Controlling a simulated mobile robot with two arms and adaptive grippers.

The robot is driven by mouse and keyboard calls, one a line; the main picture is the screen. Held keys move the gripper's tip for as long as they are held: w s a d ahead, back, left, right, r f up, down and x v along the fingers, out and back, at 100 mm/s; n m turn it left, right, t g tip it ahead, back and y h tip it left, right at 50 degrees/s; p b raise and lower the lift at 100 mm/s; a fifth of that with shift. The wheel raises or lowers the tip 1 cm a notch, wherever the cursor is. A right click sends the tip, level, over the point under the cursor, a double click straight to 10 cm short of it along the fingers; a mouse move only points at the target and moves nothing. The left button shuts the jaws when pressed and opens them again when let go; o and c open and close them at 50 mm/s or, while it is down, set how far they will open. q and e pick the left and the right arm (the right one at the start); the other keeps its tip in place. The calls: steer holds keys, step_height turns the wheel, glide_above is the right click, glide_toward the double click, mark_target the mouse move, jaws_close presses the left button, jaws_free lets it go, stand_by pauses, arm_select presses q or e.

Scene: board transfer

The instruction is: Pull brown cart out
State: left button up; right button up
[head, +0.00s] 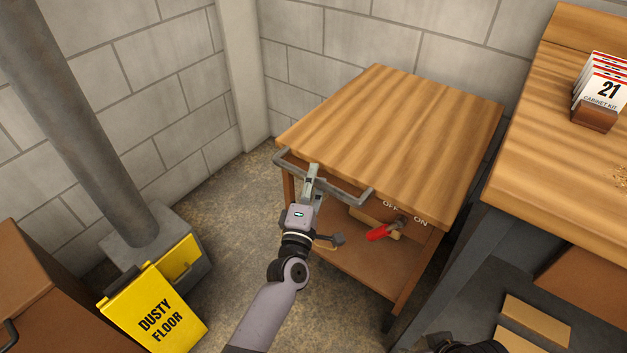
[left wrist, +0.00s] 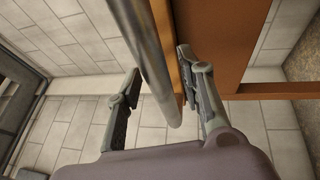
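The brown cart (head: 400,125) stands against the block wall, with a striped wooden top and a lower shelf. Its grey bar handle (head: 345,192) runs along the near left edge of the top. My left gripper (head: 312,175) is at the handle. In the left wrist view, the handle (left wrist: 150,60) passes between the two fingers of the open left gripper (left wrist: 160,72). A gap shows between the left finger and the bar; the right finger is closer to it. A dark part at the bottom edge of the head view seems to be my right gripper (head: 460,343), mostly cut off.
A wooden workbench (head: 560,150) with a card holder (head: 594,117) stands close on the cart's right. A red-handled switch (head: 383,232) sits under the cart top. A yellow floor sign (head: 155,310) and grey post (head: 75,120) are left. Open floor lies left of the cart.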

arm_select(q)
jaws_close()
stand_by(0.6)
